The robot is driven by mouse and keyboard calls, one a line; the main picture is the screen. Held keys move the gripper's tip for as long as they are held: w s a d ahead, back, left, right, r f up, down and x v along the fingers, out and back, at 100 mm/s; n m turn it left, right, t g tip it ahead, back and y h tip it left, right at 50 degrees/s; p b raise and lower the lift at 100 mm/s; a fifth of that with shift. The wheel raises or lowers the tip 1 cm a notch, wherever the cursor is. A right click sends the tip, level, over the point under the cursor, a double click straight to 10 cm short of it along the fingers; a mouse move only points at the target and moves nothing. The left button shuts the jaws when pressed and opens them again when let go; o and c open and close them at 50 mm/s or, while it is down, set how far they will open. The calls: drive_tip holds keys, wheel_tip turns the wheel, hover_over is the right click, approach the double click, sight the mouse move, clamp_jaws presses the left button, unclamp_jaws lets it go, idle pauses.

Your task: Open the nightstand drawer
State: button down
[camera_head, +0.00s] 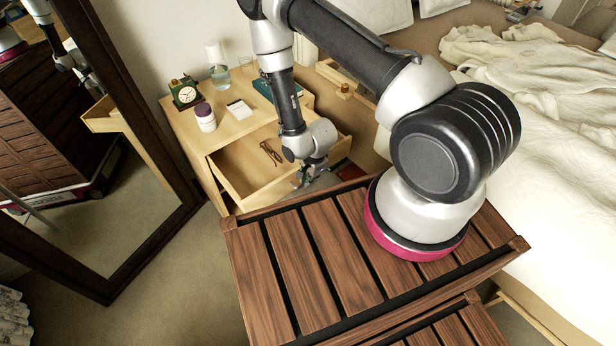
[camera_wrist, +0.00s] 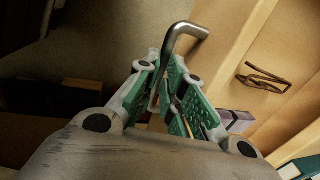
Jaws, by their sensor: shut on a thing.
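The wooden nightstand (camera_head: 190,128) stands beside the bed. Its top drawer (camera_head: 268,198) is pulled well out, and its inside shows. My gripper (camera_head: 305,180) is at the drawer's front. In the wrist view, my gripper (camera_wrist: 170,85) has its green-padded fingers closed around the bent metal handle (camera_wrist: 187,30). The handle's lower part is hidden between the fingers. The drawer front (camera_wrist: 235,55) runs diagonally along the right side of that view.
Glasses (camera_head: 270,153) lie inside the drawer. A clock (camera_head: 185,93), a jar (camera_head: 205,117) and a glass (camera_head: 221,77) stand on the nightstand. A mirror (camera_head: 95,150) is at left, the bed (camera_head: 540,120) at right. Carpet is clear between mirror and nightstand.

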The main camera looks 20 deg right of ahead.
drive_tip(key=c, duration=1.5)
unclamp_jaws()
drive_tip(key=r, duration=0.4)
drive_tip(key=s+r, duration=0.1)
drive_tip(key=r, duration=0.3)
drive_tip(key=s+r, duration=0.1)
drive_tip(key=r, duration=0.3)
drive_tip(key=shift+d, duration=0.35)
drive_tip(key=shift+f, duration=0.1)
